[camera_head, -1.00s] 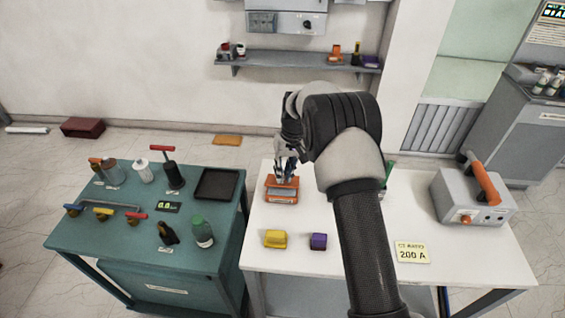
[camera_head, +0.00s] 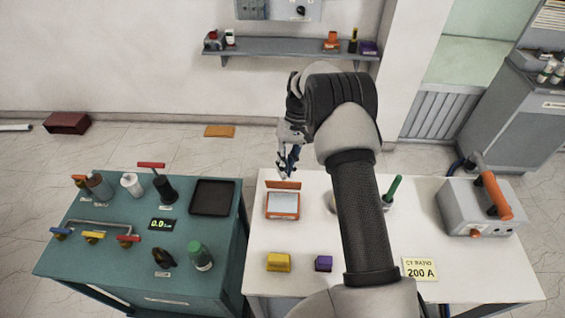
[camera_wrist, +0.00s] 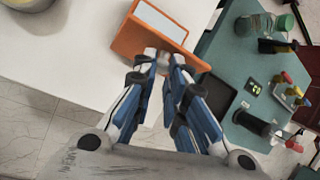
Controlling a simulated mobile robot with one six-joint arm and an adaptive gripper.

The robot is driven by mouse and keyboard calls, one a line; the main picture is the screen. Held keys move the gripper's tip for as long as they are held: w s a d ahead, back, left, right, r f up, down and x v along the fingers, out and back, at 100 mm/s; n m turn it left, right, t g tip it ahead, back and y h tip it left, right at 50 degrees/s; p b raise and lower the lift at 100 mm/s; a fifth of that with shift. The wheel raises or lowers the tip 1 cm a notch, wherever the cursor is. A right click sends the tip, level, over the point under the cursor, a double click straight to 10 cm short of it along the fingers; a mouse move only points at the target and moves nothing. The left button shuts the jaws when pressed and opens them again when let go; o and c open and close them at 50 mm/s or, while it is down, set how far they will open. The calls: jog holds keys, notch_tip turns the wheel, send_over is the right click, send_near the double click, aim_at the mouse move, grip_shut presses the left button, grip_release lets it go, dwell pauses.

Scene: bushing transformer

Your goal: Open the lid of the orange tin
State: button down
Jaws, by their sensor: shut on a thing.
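The orange tin (camera_head: 283,217) stands on the white table with its lid up, showing a pale inside. The orange lid (camera_head: 283,184) is raised at the tin's far edge, close to upright. My gripper (camera_head: 287,172) is at the raised lid, partly hidden by my wrist and arm. In the wrist view, my gripper's fingertips (camera_wrist: 163,62) are close together on the edge of the lid (camera_wrist: 130,42). The pale inside of the tin (camera_wrist: 160,22) shows beyond the lid.
A yellow block (camera_head: 278,262) and a purple block (camera_head: 323,263) lie nearer on the white table (camera_head: 280,292). A ratio card (camera_head: 420,269) and grey device (camera_head: 475,212) are to the right. The teal bench (camera_head: 110,262) is left, across a gap.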

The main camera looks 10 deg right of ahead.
jog(key=shift+w+d+f+b, duration=0.3)
jog(key=shift+w+f+b, duration=0.05)
jog(key=shift+w+f, duration=0.35)
jog(key=shift+w+d+f+b, duration=0.25)
jog(key=shift+w+f+b, duration=0.05)
jog(key=shift+w+f, duration=0.4)
jog(key=c, duration=2.2)
grip_release()
jog(key=o, duration=0.4)
jog(key=shift+a, duration=0.1)
jog(key=shift+o, duration=1.7)
jog(key=shift+r, duration=0.2)
jog(key=shift+w, duration=0.1)
